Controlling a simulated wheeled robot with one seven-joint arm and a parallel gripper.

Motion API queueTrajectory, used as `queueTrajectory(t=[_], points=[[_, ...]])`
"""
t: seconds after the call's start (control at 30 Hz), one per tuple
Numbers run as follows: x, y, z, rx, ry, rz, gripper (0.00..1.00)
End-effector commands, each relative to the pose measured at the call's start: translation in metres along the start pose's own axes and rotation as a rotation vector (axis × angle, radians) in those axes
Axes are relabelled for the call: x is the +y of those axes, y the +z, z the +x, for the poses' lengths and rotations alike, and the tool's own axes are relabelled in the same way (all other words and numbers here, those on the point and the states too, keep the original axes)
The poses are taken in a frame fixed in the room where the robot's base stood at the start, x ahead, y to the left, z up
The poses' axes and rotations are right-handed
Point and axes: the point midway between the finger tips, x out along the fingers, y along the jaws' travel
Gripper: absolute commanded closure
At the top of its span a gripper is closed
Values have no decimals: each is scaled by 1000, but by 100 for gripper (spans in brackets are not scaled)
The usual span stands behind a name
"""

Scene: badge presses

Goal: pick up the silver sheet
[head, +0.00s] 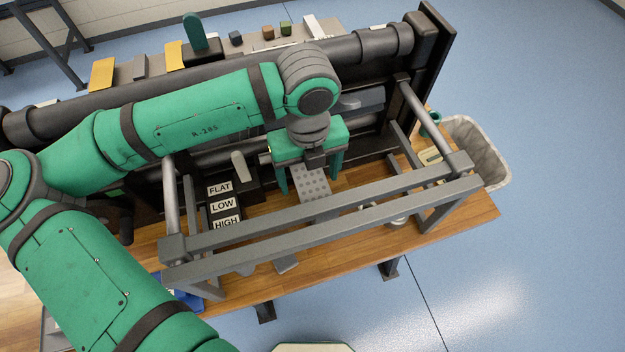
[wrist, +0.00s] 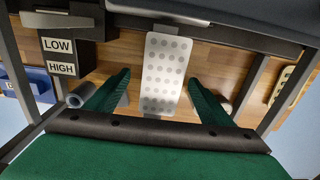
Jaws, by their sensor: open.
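A silver sheet (head: 312,180) with rows of grey dots lies inside the press frame, above or on the wooden table; I cannot tell its height. It also shows in the wrist view (wrist: 165,72), long side running away from me, its far end close to a dark grey press part. My gripper (head: 309,190) is open above the sheet. In the wrist view its two green fingers (wrist: 158,82) stand one on each side of the sheet, with a visible gap on both sides. The sheet's near end is partly hidden in the head view by the frame's bar.
Grey frame bars (head: 335,215) cross in front of my gripper. A block with FLAT, LOW and HIGH labels (head: 222,205) is at left. A bin (head: 480,150) stands right of the table. Yellow and grey sheets (head: 102,74) lie behind the press. A grey roll (wrist: 80,95) is near the left finger.

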Motion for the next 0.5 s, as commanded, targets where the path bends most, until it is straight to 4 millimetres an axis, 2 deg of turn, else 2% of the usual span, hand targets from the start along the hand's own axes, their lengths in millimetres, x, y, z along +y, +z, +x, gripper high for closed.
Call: queueTrajectory(t=[0.33,0.37,0.5], points=[[-6,-2,1,0,0,13,25],[-6,-2,1,0,0,13,30],[-6,-2,1,0,0,13,63]])
